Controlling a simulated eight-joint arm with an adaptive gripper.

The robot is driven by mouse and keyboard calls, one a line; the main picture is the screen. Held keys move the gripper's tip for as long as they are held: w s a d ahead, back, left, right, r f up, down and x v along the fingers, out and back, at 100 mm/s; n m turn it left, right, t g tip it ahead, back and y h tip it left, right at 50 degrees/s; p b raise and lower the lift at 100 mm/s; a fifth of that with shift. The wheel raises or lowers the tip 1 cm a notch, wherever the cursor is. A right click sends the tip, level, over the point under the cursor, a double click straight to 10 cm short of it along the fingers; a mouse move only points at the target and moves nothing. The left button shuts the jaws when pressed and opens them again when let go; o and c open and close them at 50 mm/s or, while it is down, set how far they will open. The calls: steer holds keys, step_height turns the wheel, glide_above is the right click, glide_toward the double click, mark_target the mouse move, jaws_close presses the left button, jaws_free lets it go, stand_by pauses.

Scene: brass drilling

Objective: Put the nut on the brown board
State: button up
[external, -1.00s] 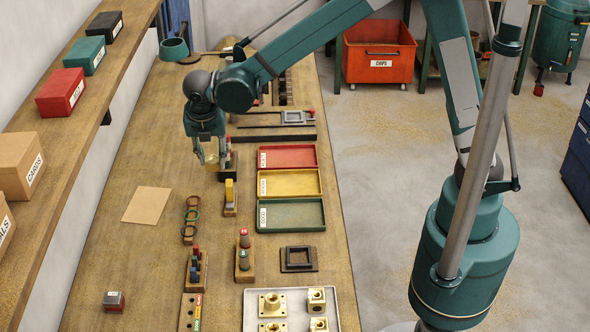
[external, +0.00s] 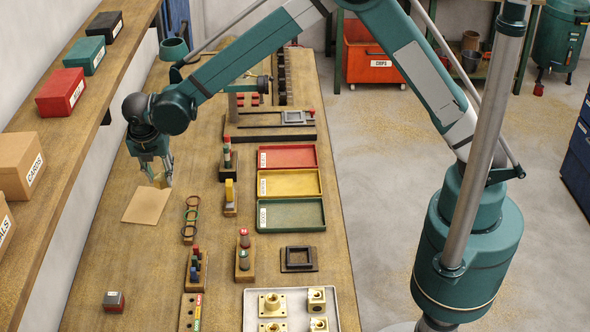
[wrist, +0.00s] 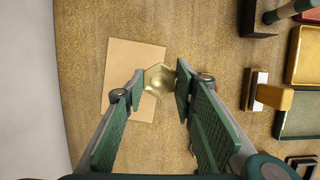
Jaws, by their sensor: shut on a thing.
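The brass nut (wrist: 159,79) is a hexagonal piece held between the fingers of my gripper (wrist: 160,84) in the wrist view. In the external view my gripper (external: 158,181) is over the far right part of the brown board (external: 139,209), a flat tan square on the bench. The board also shows in the wrist view (wrist: 122,70), with the nut overlapping its right edge. The nut appears to be above the bench; its exact height over the board is hard to tell.
Coloured rings on a stand (external: 190,218) and a yellow-topped block (external: 229,195) stand right of the board. Red (external: 288,147), yellow (external: 289,194) and green (external: 291,227) trays lie farther right. A shelf with boxes (external: 60,92) runs along the left.

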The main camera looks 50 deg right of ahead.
steer(key=p, duration=0.2)
glide_above(147, 202)
steer(key=s+a, duration=0.1)
steer(key=shift+s+f, duration=0.1)
steer(key=shift+f, duration=1.5)
steer(key=shift+f, duration=1.5)
steer(key=shift+f+b, duration=0.2)
steer(key=shift+b, duration=0.2)
steer(key=o, duration=1.1)
steer(key=shift+r, duration=0.15)
steer(key=shift+s+a+r, duration=0.15)
steer(key=shift+s+r, duration=0.05)
steer(key=shift+r, duration=0.5)
steer(key=s+a, duration=0.8)
steer(key=shift+s+a+f, duration=0.1)
steer(key=shift+s+a, duration=0.1)
steer(key=shift+a, duration=0.05)
